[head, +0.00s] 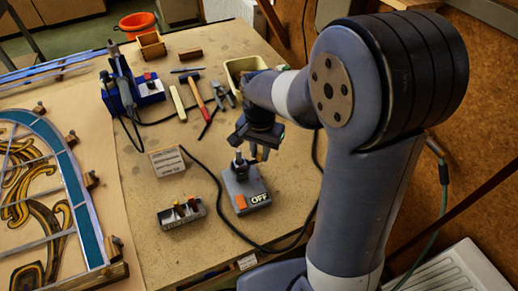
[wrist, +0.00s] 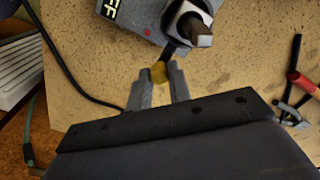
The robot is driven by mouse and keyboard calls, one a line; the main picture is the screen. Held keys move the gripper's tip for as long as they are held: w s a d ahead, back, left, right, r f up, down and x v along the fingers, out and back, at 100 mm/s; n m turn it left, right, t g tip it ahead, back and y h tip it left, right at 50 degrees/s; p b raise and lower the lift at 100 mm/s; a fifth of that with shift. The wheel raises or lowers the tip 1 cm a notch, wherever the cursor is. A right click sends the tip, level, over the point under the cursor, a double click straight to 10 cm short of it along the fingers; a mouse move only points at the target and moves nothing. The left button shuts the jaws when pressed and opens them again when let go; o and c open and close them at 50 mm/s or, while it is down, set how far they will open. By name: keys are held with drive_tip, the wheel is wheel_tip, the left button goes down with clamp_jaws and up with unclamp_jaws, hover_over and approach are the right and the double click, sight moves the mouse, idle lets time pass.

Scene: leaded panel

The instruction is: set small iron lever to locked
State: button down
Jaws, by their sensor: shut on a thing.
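A grey box (head: 240,185) with an OFF label and an orange switch stands on the bench below my gripper (head: 258,153). It shows in the wrist view (wrist: 135,18) with part of the label and a small red dot. A round metal post (wrist: 190,28) rises from its top. The lever is a short dark stem at the box's edge ending in a yellowish knob (wrist: 159,73). My gripper (wrist: 160,78) is shut on that knob, one finger on each side. In the head view the lever is hidden by my gripper, and I cannot read its setting.
A dark cable curves from the box across the bench (head: 225,120). A small metal box (head: 182,213) and a pale block (head: 167,162) stand left of it. A red-handled hammer (head: 194,92), a blue station (head: 150,90) and a cream bin (head: 245,68) are behind. A leaded panel (head: 78,190) lies left.

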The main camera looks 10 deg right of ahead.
sight(260, 154)
idle(0.4)
drive_tip(key=c, duration=1.3)
unclamp_jaws()
drive_tip(key=shift+r, duration=0.15)
wheel_tip(260, 154, up, 11)
drive_tip(key=shift+f+b, duration=0.2)
drive_tip(key=shift+b, duration=0.1)
wheel_tip(260, 154, down, 11)
drive_tip(key=shift+r+p, duration=0.1)
drive_tip(key=shift+p, duration=0.25)
